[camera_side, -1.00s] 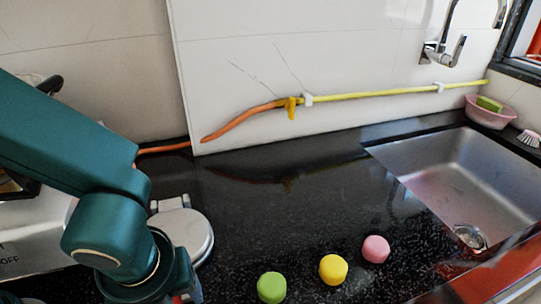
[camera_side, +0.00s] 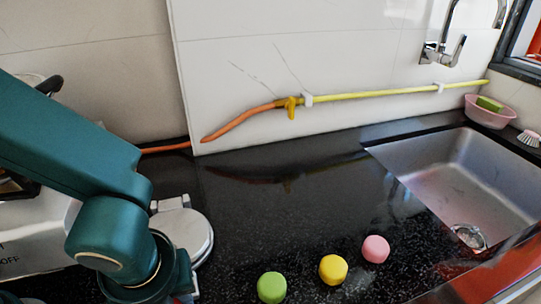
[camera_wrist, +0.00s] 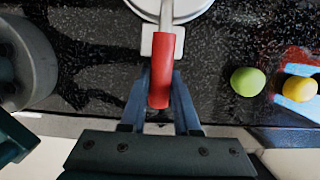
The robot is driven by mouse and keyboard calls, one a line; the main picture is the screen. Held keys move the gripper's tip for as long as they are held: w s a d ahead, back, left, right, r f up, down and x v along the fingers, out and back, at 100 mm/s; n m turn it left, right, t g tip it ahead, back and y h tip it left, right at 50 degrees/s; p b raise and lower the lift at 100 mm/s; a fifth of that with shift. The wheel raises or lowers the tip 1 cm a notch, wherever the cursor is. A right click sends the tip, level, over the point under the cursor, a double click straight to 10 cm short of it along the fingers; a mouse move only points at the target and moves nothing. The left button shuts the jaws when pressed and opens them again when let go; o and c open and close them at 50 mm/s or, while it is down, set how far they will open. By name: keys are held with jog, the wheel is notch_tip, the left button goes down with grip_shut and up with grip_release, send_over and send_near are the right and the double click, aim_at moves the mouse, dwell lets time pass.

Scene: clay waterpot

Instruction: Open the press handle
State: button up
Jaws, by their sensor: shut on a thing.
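The press is a round, pale metal device (camera_side: 186,232) on the dark counter, partly hidden behind my arm in the side view. In the wrist view its round plate (camera_wrist: 172,8) shows at the top edge. Its red handle (camera_wrist: 163,68) points from the plate toward my gripper. My gripper (camera_wrist: 160,88) has its two blue fingers on either side of the handle's near end, shut on it. In the side view my arm hides the handle and the fingertips.
Green (camera_side: 271,287), yellow (camera_side: 333,269) and pink (camera_side: 376,249) round pieces lie on the counter to the right of the press. A sink (camera_side: 465,175) is at the right. The counter's middle is clear.

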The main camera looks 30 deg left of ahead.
jog(key=shift+r, duration=0.1)
jog(key=shift+w+a+r, duration=0.15)
jog(key=shift+r, duration=0.7)
jog(key=shift+w+a+r, duration=0.15)
jog(key=shift+r, duration=0.65)
jog(key=shift+w+a+r, duration=0.15)
jog(key=shift+r, duration=0.4)
jog(key=shift+w+a+r, duration=0.15)
jog(key=shift+w+r, duration=0.05)
jog(key=shift+r, duration=0.4)
jog(key=shift+w+a+r, duration=0.15)
jog(key=shift+r, duration=0.4)
jog(key=shift+w+a+r, duration=0.2)
jog(key=shift+a+r, duration=0.05)
jog(key=shift+r, duration=0.25)
jog(key=shift+w+a+r, duration=0.2)
jog(key=shift+w+r, duration=0.05)
jog(key=shift+r, duration=0.3)
jog(key=shift+w+a+r, duration=0.2)
jog(key=shift+a+r, duration=0.05)
jog(key=shift+r, duration=0.25)
